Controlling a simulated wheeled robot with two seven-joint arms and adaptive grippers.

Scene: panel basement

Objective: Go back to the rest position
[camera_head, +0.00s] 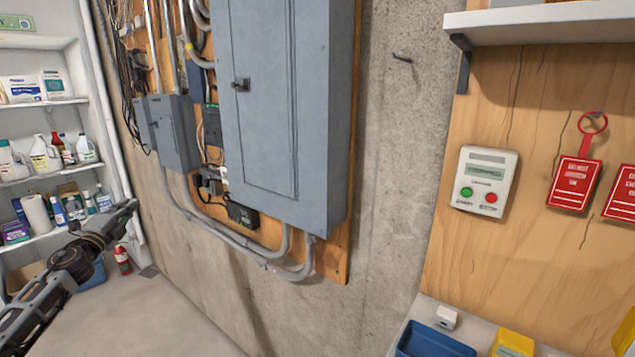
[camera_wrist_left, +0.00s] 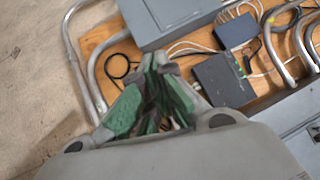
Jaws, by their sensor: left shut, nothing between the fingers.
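My left arm comes in from the lower left in the head view. Its gripper (camera_head: 126,210) points up and right, in front of the concrete wall and left of the panels. In the left wrist view the green-padded fingers (camera_wrist_left: 158,68) are together with nothing held between them. Behind them are a grey panel box (camera_wrist_left: 165,18), cables and a black box (camera_wrist_left: 224,78). My right gripper is in neither view.
A large grey electrical panel (camera_head: 265,100) hangs on plywood with conduits. Shelves (camera_head: 40,105) with bottles stand at left. A button box (camera_head: 484,180) and red tags (camera_head: 574,184) hang at right, above a blue bin (camera_head: 433,342).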

